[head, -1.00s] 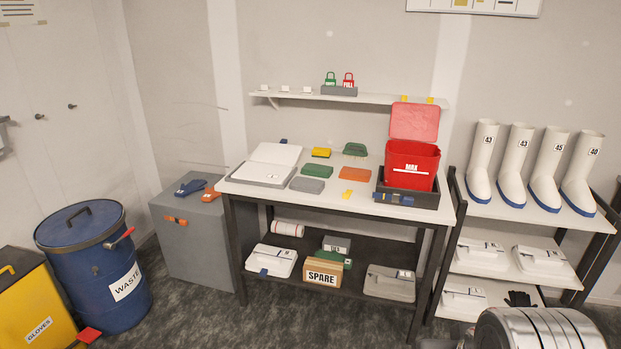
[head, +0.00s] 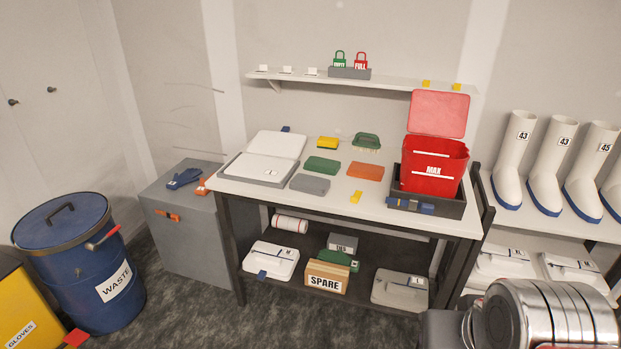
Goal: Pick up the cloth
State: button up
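No item is clearly marked as the cloth, and I cannot tell for sure which one it is. On the bench top (head: 400,218) lie folded or block-like pieces: a green one (head: 322,166), a grey one (head: 310,185), an orange one (head: 366,171) and a yellow one (head: 327,143). An open white-and-grey case (head: 258,172) lies at the bench's left end. My gripper is not in view; only metal parts of my arm show at the bottom right.
A red MAX bin (head: 434,172) stands in a dark tray (head: 429,206) at the bench's right. A SPARE box (head: 327,277) sits on the lower shelf. The blue waste drum (head: 75,270) and grey cabinet (head: 190,240) stand left. White boots (head: 545,175) stand right.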

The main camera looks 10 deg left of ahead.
aim_at(312, 185)
jog(key=i, duration=0.6)
jog(key=u, duration=2.9)
jog(key=i, duration=1)
jog(key=z, duration=0.05)
